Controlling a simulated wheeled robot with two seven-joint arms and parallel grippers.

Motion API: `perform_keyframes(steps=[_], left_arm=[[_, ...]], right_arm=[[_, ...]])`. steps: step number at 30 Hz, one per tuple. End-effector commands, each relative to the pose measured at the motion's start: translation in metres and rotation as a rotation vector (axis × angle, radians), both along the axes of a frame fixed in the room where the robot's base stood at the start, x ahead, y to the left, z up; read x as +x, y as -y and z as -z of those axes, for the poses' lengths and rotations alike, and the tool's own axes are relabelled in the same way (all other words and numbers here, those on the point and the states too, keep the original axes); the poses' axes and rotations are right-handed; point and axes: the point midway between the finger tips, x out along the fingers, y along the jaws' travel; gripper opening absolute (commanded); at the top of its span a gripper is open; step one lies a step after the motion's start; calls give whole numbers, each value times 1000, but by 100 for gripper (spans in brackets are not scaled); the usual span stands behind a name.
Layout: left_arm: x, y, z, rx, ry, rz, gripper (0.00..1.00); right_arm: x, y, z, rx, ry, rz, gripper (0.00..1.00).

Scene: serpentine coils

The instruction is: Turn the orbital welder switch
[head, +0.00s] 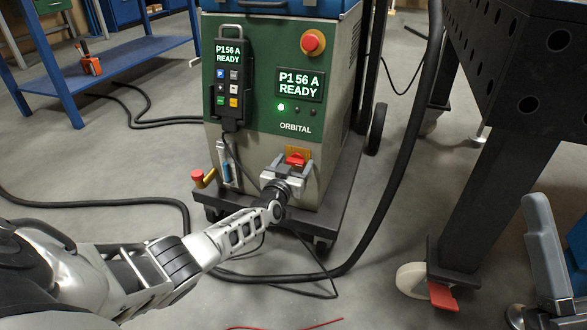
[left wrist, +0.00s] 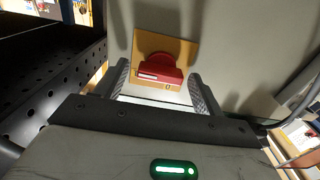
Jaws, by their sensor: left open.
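The orbital welder (head: 275,100) is a green and grey cabinet on a wheeled cart, with lit displays reading "P1 56 A READY". Its red switch (head: 296,159) sits on an orange-yellow plate low on the front face. My left gripper (head: 287,170) is at the switch. In the left wrist view its two fingers (left wrist: 158,90) are open, one on each side of the knob, with gaps visible. My right gripper is not in view.
A red emergency button (head: 313,42) and a pendant (head: 232,78) are on the cabinet front. A thick black hose (head: 398,175) loops down the right side to the floor. A dark perforated table (head: 500,110) stands right, a blue shelf (head: 110,70) left.

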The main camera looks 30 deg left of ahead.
Motion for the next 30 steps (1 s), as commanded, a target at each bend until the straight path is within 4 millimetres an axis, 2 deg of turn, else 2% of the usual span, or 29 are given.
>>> perform_keyframes(steps=[6,11,22,30], left_arm=[[0,0,0,0,0,0,69],[0,0,0,0,0,0,25],[0,0,0,-38,9,0,24],[0,0,1,-198,46,-1,24]], right_arm=[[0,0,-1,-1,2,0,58],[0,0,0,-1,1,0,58],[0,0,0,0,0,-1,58],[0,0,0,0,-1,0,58]])
